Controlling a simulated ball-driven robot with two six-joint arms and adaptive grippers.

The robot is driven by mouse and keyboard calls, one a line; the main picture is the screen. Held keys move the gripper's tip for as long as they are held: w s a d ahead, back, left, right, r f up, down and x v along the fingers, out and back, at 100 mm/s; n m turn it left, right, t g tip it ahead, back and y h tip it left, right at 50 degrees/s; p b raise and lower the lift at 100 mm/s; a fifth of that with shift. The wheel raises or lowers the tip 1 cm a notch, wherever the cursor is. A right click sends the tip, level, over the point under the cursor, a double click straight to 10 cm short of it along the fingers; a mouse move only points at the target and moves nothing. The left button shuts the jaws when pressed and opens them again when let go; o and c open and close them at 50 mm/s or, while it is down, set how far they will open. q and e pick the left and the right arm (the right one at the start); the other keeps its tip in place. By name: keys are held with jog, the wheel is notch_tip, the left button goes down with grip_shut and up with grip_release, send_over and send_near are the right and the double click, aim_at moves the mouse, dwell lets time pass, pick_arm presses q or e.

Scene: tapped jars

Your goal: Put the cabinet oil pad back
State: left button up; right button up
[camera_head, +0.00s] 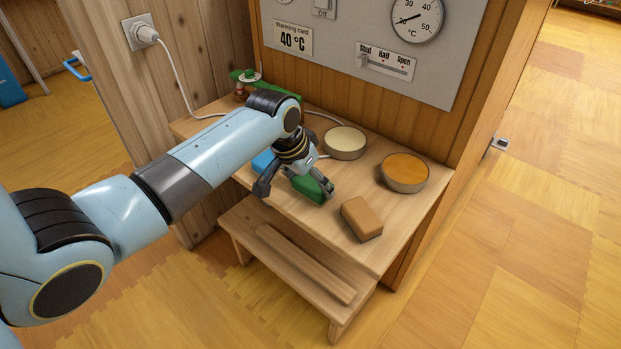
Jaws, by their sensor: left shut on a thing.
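My left gripper (297,187) reaches over the small wooden table from the left. It is shut on a green block (308,188), low at the table's front edge; I cannot tell whether the block touches the table top. The gripper hides part of the block. A blue block (261,161) is partly hidden behind the gripper. A brown block (362,219) lies at the front right of the table. No label shows which of these is the cabinet oil pad. My right gripper is not in view.
The wooden table (410,218) also holds a tin with cream content (344,142), a tin with orange content (404,172) and a green item (245,76) at the back left. A panel (345,45) with a dial stands behind. A wooden step (257,237) is below in front.

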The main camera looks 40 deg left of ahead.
pick_arm(q)
jog(key=o, duration=1)
jog(key=p+v, duration=0.2)
jog(key=v, duration=1)
jog(key=shift+r, duration=0.1)
